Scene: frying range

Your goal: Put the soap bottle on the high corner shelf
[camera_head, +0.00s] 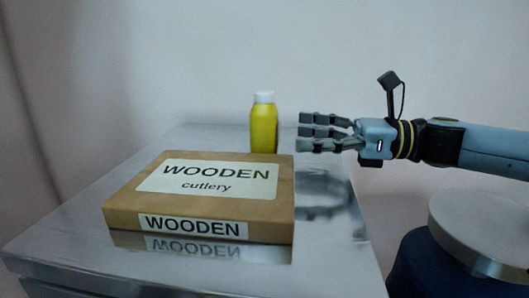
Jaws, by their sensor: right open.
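The soap bottle (263,126) is yellow with a white cap. It stands upright at the back of the metal counter, its lower part hidden behind the cardboard box. My right gripper (303,132) comes in from the right and points left. Its fingers are open and empty, a little to the right of the bottle and apart from it in the picture. My left gripper is not in view. No high corner shelf shows in this view.
A brown box labelled wooden cutlery (203,224) lies on the shiny metal counter (75,214), in front of the bottle. A plain wall stands behind. A round metal-topped, dark-sided object (478,225) is at the lower right. The counter's left side is clear.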

